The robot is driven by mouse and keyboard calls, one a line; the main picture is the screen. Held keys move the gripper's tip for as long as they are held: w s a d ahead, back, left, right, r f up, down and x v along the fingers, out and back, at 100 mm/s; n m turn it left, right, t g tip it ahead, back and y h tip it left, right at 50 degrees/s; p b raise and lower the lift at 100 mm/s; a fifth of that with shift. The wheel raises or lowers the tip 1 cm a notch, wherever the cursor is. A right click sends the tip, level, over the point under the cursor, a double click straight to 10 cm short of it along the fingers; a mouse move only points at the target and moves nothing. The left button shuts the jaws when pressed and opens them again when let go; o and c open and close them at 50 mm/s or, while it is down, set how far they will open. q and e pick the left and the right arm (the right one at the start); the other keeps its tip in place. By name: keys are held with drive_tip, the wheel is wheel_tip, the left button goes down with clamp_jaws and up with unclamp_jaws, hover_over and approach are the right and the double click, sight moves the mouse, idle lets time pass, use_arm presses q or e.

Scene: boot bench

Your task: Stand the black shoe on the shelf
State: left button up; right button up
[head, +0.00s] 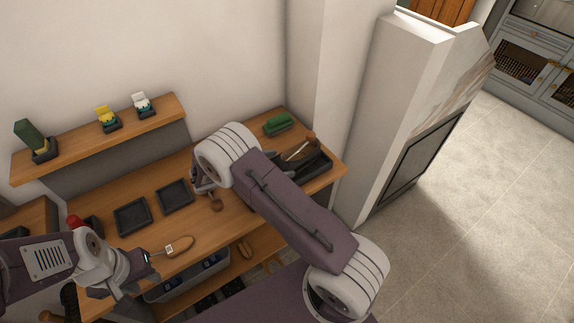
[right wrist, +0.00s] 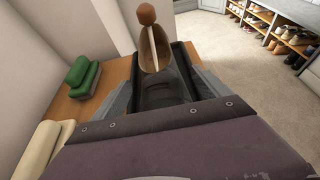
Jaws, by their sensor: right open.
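A dark shape that looks like the black shoe (right wrist: 163,88) lies in a dark tray (right wrist: 187,62) at the bench's right end; its outline is hard to make out. A brown wooden piece with a round knob (right wrist: 152,48) stands at its far end, also seen in the head view (head: 301,149). My right gripper (right wrist: 163,97) is open, one finger on either side of the dark shape. In the head view my own arm hides this gripper. My left gripper (head: 148,258) is over the bench's front left, beside a brown piece with a thin metal rod (head: 180,247); its grip is unclear.
The raised shelf (head: 75,141) at the back holds small green, yellow and white items on dark stands. Two empty dark trays (head: 133,217) lie mid-bench. A green block (head: 277,124) lies behind the right tray. A grey bin (head: 160,292) is below. A white pillar stands to the right.

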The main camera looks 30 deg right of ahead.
sight(285, 154)
drive_tip(key=x, duration=0.2)
drive_tip(key=shift+d+f, duration=0.2)
drive_tip(key=shift+d, duration=0.15)
drive_tip(key=shift+a, duration=0.1)
drive_tip(key=c, duration=0.7)
drive_tip(key=shift+w+r, duration=0.1)
clamp_jaws()
drive_tip(key=shift+r, duration=0.75)
drive_tip(key=r, duration=0.2)
drive_tip(key=shift+s+r, duration=0.25)
drive_tip(key=shift+r, duration=0.15)
drive_tip(key=s+d+r+b, duration=0.1)
drive_tip(key=s+d+r, duration=0.4)
drive_tip(key=s, duration=0.5)
drive_tip(key=shift+d+r, duration=0.3)
drive_tip(key=shift+r, duration=0.5)
